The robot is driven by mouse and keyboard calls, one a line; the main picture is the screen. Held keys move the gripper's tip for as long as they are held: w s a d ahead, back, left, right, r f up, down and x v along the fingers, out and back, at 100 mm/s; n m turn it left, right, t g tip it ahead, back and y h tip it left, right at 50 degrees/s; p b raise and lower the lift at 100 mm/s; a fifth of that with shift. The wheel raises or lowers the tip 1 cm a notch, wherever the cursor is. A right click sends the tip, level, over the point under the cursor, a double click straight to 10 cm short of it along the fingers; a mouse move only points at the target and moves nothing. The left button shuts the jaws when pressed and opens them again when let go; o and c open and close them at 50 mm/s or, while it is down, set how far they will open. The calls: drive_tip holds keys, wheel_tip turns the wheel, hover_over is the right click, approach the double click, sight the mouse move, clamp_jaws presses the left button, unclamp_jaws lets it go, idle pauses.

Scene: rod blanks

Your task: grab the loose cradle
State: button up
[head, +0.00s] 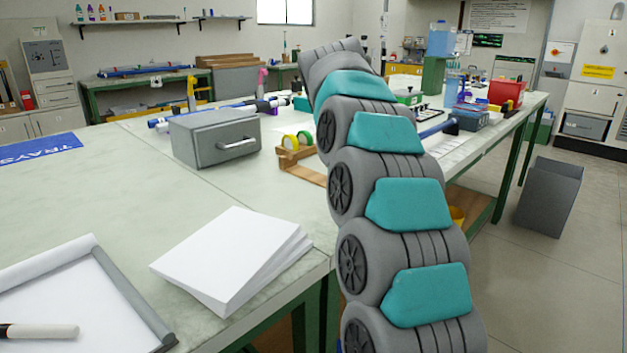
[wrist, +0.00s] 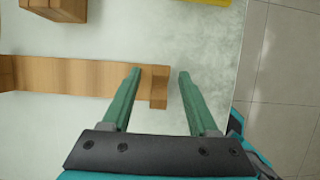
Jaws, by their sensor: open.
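In the wrist view my gripper (wrist: 160,72) is open, with two green fingers apart above a pale bench top. A long flat wooden strip (wrist: 90,78) runs in from the left. At its right end a short wooden block (wrist: 159,88) lies crosswise and shows between the fingers, nearer the left one, with nothing gripped. I cannot tell whether this block is the loose cradle or is joined to the strip. Another wooden piece (wrist: 55,8) is cut off at the top left. In the head view a wooden strip (head: 306,175) shows beside my arm, which hides my gripper.
The bench edge (wrist: 237,90) and tiled floor lie right of my gripper. A yellow thing (wrist: 208,2) is at the top. In the head view, tape rolls (head: 290,142), a grey drawer box (head: 212,140) and a paper stack (head: 232,258) stand left of my arm.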

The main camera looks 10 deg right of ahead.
drive_tip(key=shift+c, duration=0.3)
clamp_jaws()
idle(0.4)
